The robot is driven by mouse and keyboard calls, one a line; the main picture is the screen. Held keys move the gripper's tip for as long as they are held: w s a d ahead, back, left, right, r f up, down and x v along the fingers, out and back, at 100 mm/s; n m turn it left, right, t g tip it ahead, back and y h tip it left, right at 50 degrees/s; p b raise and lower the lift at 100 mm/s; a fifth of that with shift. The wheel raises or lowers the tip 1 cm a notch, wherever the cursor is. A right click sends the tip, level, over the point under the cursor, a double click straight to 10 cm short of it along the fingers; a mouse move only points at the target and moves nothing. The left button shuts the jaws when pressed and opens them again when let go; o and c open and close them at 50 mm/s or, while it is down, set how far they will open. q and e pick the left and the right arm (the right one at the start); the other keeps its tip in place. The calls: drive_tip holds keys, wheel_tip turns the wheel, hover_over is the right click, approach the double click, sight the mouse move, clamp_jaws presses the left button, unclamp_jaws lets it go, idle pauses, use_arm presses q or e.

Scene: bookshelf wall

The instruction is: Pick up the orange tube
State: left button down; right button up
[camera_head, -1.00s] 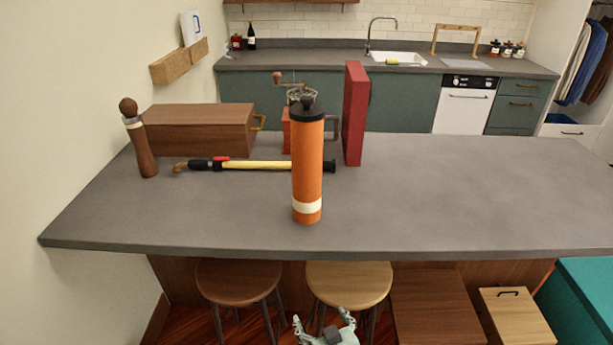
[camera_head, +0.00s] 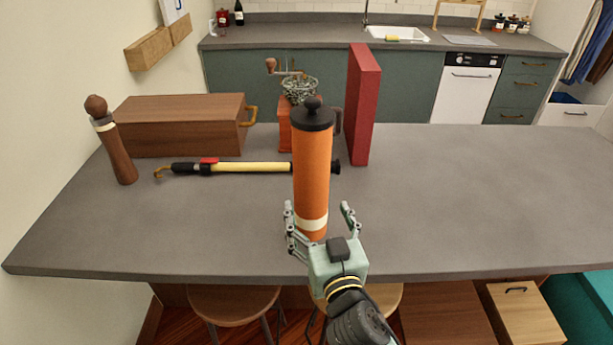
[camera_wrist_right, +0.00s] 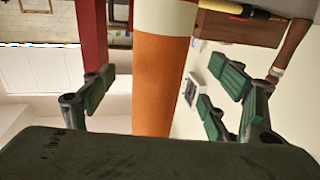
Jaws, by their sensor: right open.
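The orange tube (camera_head: 312,172) stands upright on the grey counter, with a black knobbed lid and a cream band near its base. My right gripper (camera_head: 320,212) is open at the near side of the tube, low by the cream band. In the head view its fingers reach up on the left and right of the tube. In the right wrist view the orange tube (camera_wrist_right: 160,80) shows between the open green fingers (camera_wrist_right: 160,95). I cannot tell whether any finger touches it. My left gripper is not in view.
A yellow and black tool (camera_head: 250,167) lies behind the tube. A red book (camera_head: 361,105), a coffee grinder (camera_head: 298,90), a wooden box (camera_head: 185,125) and a pepper mill (camera_head: 112,145) stand around it. The counter (camera_head: 480,195) is clear on the right.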

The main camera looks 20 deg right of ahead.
sight(315, 201)
drive_tip(key=w+p, duration=0.1)
drive_tip(key=w, duration=0.1)
drive_tip(key=w+r+p, duration=0.1)
drive_tip(key=w, duration=0.1)
drive_tip(key=shift+w+d+r+p, duration=0.2)
drive_tip(key=shift+w+p, duration=0.1)
drive_tip(key=shift+p, duration=0.1)
drive_tip(key=shift+w+d+f, duration=0.1)
drive_tip(key=shift+w+f, duration=0.1)
drive_tip(key=shift+w, duration=0.4)
drive_tip(key=shift+w+f, duration=0.15)
drive_tip(key=shift+w, duration=0.4)
drive_tip(key=shift+w+f, duration=0.1)
drive_tip(key=shift+w, duration=0.05)
drive_tip(key=c, duration=0.8)
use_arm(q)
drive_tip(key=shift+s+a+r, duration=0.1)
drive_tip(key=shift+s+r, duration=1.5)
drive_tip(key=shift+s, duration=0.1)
use_arm(e)
drive_tip(key=c, duration=0.7)
